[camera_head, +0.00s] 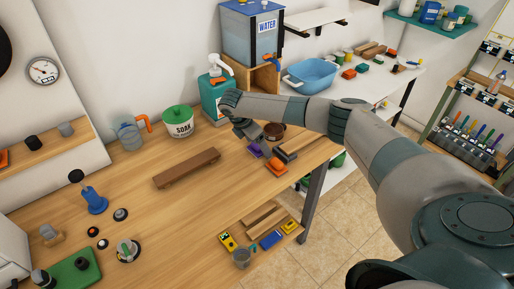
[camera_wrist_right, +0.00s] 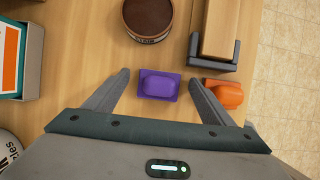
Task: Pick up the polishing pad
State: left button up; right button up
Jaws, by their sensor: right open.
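A purple pad-like block (camera_wrist_right: 158,85) with a raised grip lies on the wooden table; in the head view it shows small (camera_head: 255,151). An orange block (camera_wrist_right: 224,94) of similar kind lies just right of it, also seen in the head view (camera_head: 276,167). No label shows which is the polishing pad. My right gripper (camera_wrist_right: 159,82) is open, its fingers on either side of the purple block with gaps on both sides. In the head view the right gripper (camera_head: 248,131) is above the table's back right part. My left gripper is not in view.
A round brown tin (camera_wrist_right: 149,17) stands just beyond the purple block. A wooden block in a dark holder (camera_wrist_right: 214,35) is at the right, near the table edge. A teal soap bottle (camera_head: 211,97) and a SOAP tub (camera_head: 179,121) stand behind. A wooden bar (camera_head: 187,168) lies mid-table.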

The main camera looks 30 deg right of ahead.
jog(key=shift+c, duration=0.7)
jog(key=c, duration=1)
jog(key=shift+r+b, duration=0.5)
jog(key=shift+r, duration=0.3)
notch_tip(320, 180, up, 2)
jog(key=shift+r+b, duration=0.25)
jog(key=shift+b, duration=0.4)
jog(key=s+r+b, duration=0.1)
jog(key=s+r, duration=0.1)
jog(key=s, duration=0.1)
jog(key=s+r, duration=0.2)
jog(key=s, duration=0.2)
jog(key=s+r+b, duration=0.1)
jog(key=s+r, duration=0.1)
jog(key=s, duration=0.1)
jog(key=shift+s+d+b, duration=0.25)
jog(key=shift+d+b, duration=0.1)
jog(key=shift+s+r, duration=0.5)
jog(key=shift+s, duration=0.1)
